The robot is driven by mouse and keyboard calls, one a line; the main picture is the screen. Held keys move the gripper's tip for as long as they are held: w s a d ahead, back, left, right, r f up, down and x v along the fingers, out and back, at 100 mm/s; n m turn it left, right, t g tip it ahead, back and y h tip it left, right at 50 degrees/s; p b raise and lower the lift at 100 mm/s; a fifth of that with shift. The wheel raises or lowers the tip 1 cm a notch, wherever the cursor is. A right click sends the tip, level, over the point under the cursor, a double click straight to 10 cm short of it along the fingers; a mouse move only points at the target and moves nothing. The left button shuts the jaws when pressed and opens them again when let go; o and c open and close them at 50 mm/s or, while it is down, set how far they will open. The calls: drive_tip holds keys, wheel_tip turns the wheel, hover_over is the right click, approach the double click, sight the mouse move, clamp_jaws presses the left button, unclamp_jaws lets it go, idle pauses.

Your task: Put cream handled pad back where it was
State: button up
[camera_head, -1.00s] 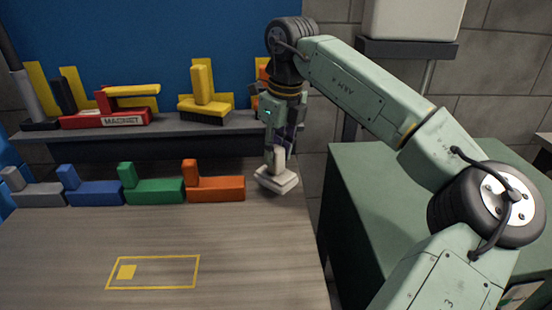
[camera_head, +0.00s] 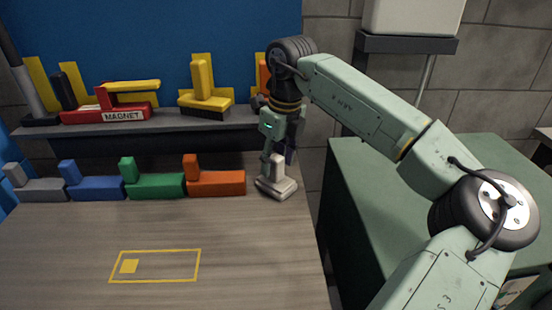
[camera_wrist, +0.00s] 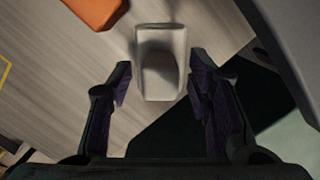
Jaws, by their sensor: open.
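The cream handled pad (camera_head: 277,187) stands upright on the table near its right edge, to the right of the orange handled block. Its upright handle shows at the top. My gripper (camera_head: 279,157) is just above the pad, with its fingers around or beside the handle's upper part. In the wrist view the pad (camera_wrist: 161,62) lies beyond the fingertips, and my gripper (camera_wrist: 160,83) is open with a clear gap between the fingers. The fingers do not appear to touch the pad.
Orange (camera_head: 216,183), green (camera_head: 154,186), blue (camera_head: 95,188) and grey (camera_head: 38,190) handled blocks stand in a row to the left. A yellow outline (camera_head: 155,266) marks the bare front table. A shelf (camera_head: 160,128) behind holds several magnet tools. A green cabinet (camera_head: 400,190) stands right.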

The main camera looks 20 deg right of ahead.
sight(282, 183)
drive_tip(key=shift+r, duration=0.1)
wheel_tip(282, 183, up, 12)
drive_tip(key=s+b, duration=0.1)
drive_tip(key=shift+s+d, duration=0.25)
drive_tip(key=shift+d, duration=0.2)
idle(0.4)
